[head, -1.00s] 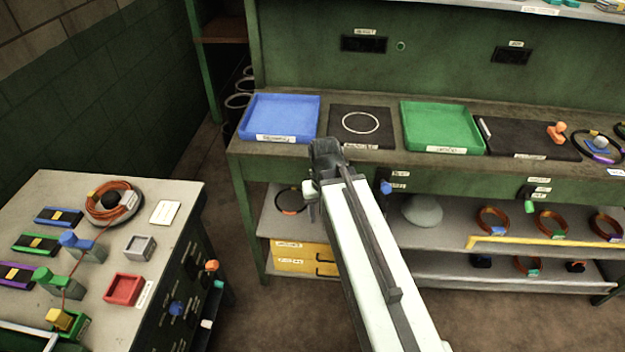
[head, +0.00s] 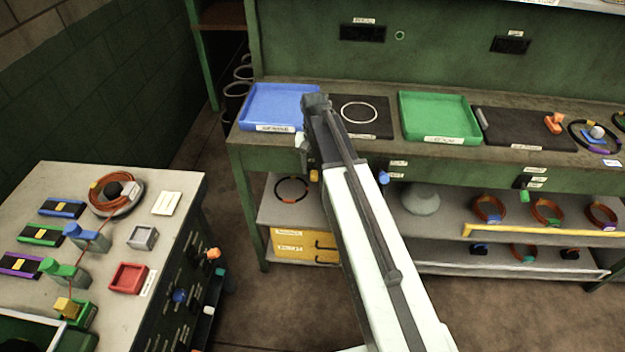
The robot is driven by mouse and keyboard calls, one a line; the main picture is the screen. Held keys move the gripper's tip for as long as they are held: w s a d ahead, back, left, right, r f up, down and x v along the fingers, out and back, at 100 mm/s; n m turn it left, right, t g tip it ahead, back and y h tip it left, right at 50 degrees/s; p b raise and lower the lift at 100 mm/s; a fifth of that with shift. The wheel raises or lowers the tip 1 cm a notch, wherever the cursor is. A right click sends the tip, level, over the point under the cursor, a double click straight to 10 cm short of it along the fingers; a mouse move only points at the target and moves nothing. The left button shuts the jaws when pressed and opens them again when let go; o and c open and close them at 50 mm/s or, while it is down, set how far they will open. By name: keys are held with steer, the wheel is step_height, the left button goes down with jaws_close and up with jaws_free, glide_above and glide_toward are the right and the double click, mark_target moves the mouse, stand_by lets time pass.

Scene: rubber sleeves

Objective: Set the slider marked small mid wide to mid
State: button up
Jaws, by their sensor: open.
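Small knobs with label plates sit on the front edge of the green bench: a blue knob (head: 384,177), a green knob (head: 525,196) and a yellow-orange knob (head: 314,176) partly beside my arm. Their lettering is too small to read, so I cannot tell which slider is marked small mid wide, nor its setting. My gripper (head: 306,135) is raised at the bench's front, in front of the blue tray's right edge and above the yellow-orange knob. It is open and holds nothing visible. My arm hides part of the bench front.
On the bench top are a blue tray (head: 270,104), a dark mat with a white ring (head: 358,112), a green tray (head: 438,117) and a dark board (head: 515,131). A side table (head: 120,215) with coils, blocks and more side knobs stands left. Open floor lies between.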

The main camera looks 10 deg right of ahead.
mark_target(314, 173)
step_height(314, 173, down, 3)
steer(key=shift+r+b, duration=0.2)
steer(key=shift+b, duration=0.4)
steer(key=shift+r, duration=0.15)
steer(key=shift+c, duration=0.3)
jaws_close()
stand_by(0.5)
